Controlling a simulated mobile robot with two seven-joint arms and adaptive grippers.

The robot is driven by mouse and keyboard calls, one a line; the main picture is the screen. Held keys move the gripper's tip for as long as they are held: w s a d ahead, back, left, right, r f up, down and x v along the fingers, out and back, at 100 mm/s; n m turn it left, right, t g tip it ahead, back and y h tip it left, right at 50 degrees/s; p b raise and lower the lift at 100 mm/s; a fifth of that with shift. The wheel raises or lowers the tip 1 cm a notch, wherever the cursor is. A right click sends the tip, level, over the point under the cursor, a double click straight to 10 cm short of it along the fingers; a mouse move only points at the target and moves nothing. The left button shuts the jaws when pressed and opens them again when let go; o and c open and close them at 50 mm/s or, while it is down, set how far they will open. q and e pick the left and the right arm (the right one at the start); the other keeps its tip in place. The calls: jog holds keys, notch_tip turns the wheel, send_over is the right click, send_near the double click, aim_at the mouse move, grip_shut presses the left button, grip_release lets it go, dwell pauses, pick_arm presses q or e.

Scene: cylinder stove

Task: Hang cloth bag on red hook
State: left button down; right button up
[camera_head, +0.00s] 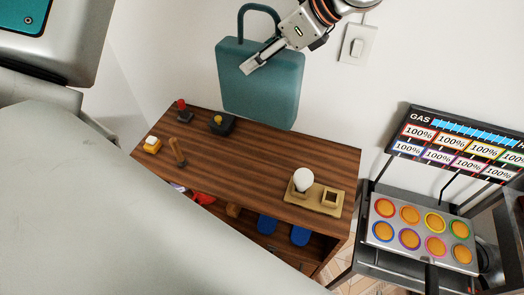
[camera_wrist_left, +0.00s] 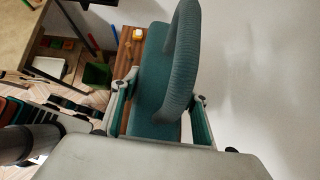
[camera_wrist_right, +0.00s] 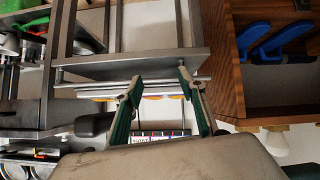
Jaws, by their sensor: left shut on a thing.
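The cloth bag (camera_head: 259,87) is teal with a looped handle. In the head view it hangs upright in front of the white wall, behind the wooden cabinet's top. My left gripper (camera_head: 262,56) is shut on the bag's upper part, below the handle. In the left wrist view, the bag (camera_wrist_left: 156,70) lies between the fingers of the left gripper (camera_wrist_left: 165,92), with the handle rising toward the camera. My right gripper (camera_wrist_right: 160,77) is open and empty in the right wrist view. I cannot make out a red hook in any view.
The wooden cabinet (camera_head: 250,158) carries a red-topped stick (camera_head: 181,104), a yellow-topped black box (camera_head: 221,124) and a white bulb (camera_head: 303,180). A wall switch (camera_head: 357,44) is right of the bag. A gas panel (camera_head: 458,145) and a tray of round pieces (camera_head: 424,232) stand at right.

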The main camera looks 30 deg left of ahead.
aim_at(279, 113)
pick_arm(q)
jog(key=shift+s, duration=0.1)
notch_tip(279, 113, down, 20)
jog(key=shift+r, duration=0.25)
dwell(0.4)
jog(key=shift+f, duration=0.15)
jog(key=c, duration=1.1)
grip_release()
jog(key=shift+f, duration=0.15)
jog(key=v, duration=0.8)
jog(key=shift+s+d+f, duration=0.1)
jog(key=shift+s+d, duration=0.05)
